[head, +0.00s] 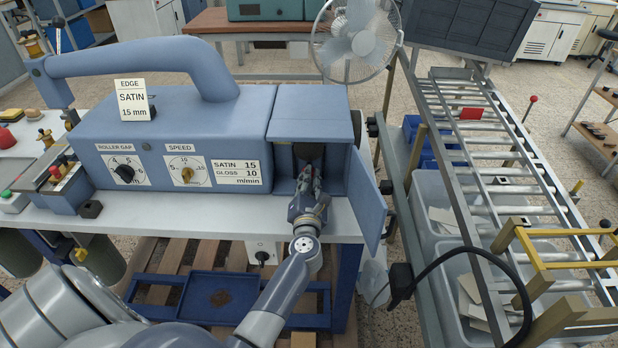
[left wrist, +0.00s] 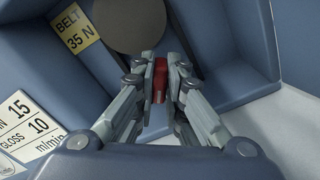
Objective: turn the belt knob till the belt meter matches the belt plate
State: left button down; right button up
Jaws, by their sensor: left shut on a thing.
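My left gripper (head: 309,178) reaches into the open bay at the right end of the blue machine (head: 225,110). In the left wrist view its fingers (left wrist: 158,78) are closed on a small red part (left wrist: 159,72), which looks like the belt knob; the fingers cover its sides. The belt plate (left wrist: 80,29) is a yellow label reading "BELT 35 N" on the bay wall, up and left of the fingers. A round grey disc (left wrist: 130,22) is just behind the fingertips. I cannot make out the belt meter or its reading. My right gripper is in neither view.
The bay's open door (head: 365,205) stands close to the right of my left gripper. A speed dial (head: 187,172) and a roller gap dial (head: 124,173) are on the machine's front. A roller conveyor (head: 480,150) stands to the right.

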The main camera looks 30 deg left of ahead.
pick_arm(q)
jog(key=c, duration=1.7)
grip_release()
jog(key=shift+o, duration=0.2)
jog(key=shift+s+d, duration=0.3)
jog(key=shift+s, duration=0.15)
jog(key=v, duration=1.1)
